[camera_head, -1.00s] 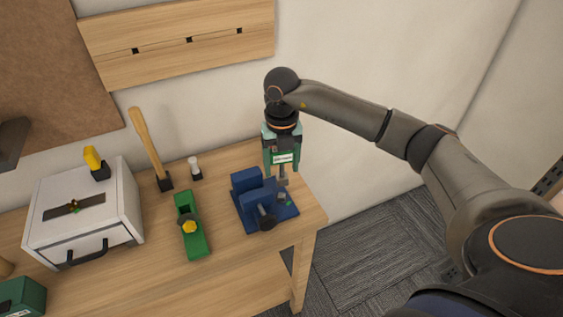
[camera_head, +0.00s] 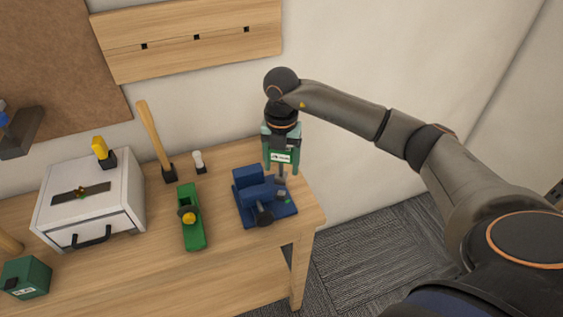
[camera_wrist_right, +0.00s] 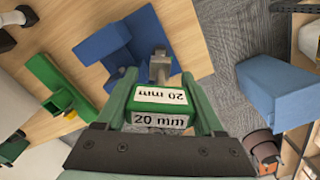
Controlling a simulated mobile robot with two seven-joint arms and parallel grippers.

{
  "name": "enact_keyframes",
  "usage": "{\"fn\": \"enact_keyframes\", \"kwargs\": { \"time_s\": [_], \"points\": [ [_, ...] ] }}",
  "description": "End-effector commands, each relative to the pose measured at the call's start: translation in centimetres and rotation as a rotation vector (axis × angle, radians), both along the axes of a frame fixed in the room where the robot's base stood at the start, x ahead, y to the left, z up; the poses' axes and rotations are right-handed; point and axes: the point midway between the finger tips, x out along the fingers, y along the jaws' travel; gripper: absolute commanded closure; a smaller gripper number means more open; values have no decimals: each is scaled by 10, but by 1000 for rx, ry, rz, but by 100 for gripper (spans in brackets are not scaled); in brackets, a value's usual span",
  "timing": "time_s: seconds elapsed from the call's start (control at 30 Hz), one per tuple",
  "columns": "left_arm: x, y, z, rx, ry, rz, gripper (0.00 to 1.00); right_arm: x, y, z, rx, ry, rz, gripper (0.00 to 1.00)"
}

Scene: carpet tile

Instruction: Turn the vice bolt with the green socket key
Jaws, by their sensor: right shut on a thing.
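The blue vice (camera_head: 250,178) stands near the right end of the wooden workbench. It also shows in the right wrist view (camera_wrist_right: 103,42). My right gripper (camera_head: 281,160) is above the vice's right side and shut on the green socket key (camera_head: 281,157). The key's green head carries a white "20 mm" label in the right wrist view (camera_wrist_right: 160,97). A grey metal shaft (camera_wrist_right: 159,66) shows just beyond the head, over the vice. I cannot tell whether the key is seated on the bolt; the contact is hidden. My left gripper is out of view.
A green plane (camera_head: 191,225) lies left of the vice. Farther left are a wooden-handled tool (camera_head: 154,140) and a white drawer box (camera_head: 65,215). A green box (camera_head: 26,278) is at the lower left. Bare bench lies between plane and vice.

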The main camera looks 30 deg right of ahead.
Motion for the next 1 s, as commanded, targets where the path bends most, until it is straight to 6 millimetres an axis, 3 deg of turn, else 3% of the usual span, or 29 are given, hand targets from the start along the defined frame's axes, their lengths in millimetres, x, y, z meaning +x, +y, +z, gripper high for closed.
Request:
{"fn": "enact_keyframes", "kwargs": {
  "time_s": [1.0],
  "points": [
    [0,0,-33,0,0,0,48,0,0,-48,-1,-1,1,100]
  ]
}}
